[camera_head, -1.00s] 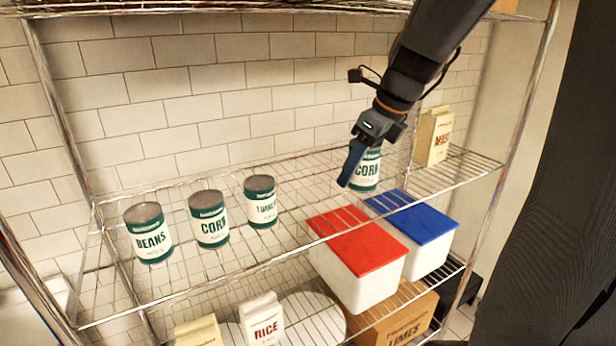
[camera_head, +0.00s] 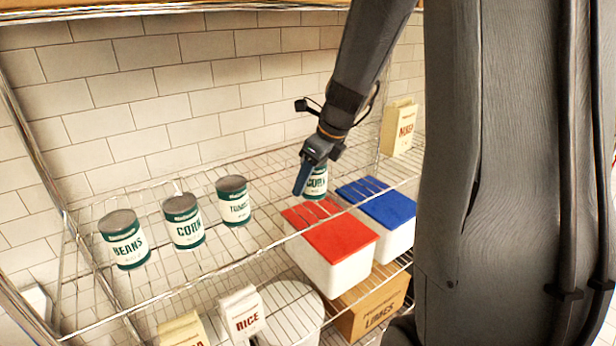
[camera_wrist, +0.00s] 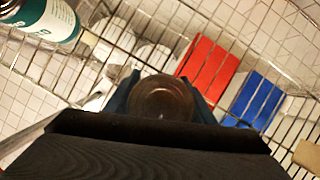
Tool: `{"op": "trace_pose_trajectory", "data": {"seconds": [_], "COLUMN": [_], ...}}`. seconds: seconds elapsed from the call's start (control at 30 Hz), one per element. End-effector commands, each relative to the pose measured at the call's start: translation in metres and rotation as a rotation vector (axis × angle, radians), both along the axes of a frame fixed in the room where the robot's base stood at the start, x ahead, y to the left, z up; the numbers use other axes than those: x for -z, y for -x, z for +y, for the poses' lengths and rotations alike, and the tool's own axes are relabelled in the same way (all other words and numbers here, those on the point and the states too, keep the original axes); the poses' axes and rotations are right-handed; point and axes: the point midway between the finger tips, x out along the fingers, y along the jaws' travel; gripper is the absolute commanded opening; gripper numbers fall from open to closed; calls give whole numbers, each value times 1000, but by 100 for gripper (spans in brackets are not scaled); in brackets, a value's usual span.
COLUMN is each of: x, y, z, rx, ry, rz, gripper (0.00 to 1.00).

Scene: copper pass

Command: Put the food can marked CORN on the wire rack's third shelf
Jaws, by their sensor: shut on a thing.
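My gripper (camera_head: 310,172) is shut on a green and white food can marked CORN (camera_head: 317,185), at the right part of a wire shelf (camera_head: 262,215). The held can looks upright; I cannot tell whether its base touches the wires. In the wrist view the held can's round top (camera_wrist: 163,97) shows between the fingers. Another can marked CORN (camera_head: 185,222) stands on the same shelf to the left, between a can marked BEANS (camera_head: 124,240) and a third can (camera_head: 233,202) whose label is partly readable.
A carton (camera_head: 398,128) stands right of my gripper on this shelf. Below are a red-lidded tub (camera_head: 335,268), a blue-lidded tub (camera_head: 395,240), a RICE bag (camera_head: 242,314) and a LIMES box (camera_head: 375,308). The shelf between the third can and my gripper is clear.

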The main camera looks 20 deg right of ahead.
Motion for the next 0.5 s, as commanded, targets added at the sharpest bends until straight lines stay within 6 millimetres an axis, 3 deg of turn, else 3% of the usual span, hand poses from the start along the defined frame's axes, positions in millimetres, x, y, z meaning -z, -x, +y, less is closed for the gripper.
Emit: {"op": "trace_pose_trajectory", "data": {"seconds": [0.37, 0.4, 0.5], "x": [3, 3, 3], "y": [-1, 0, 0], "z": [0, 0, 0], "rx": [1, 1, 0], "ry": [0, -1, 0], "rz": [-1, -1, 0], "gripper": [12, 54, 68]}}
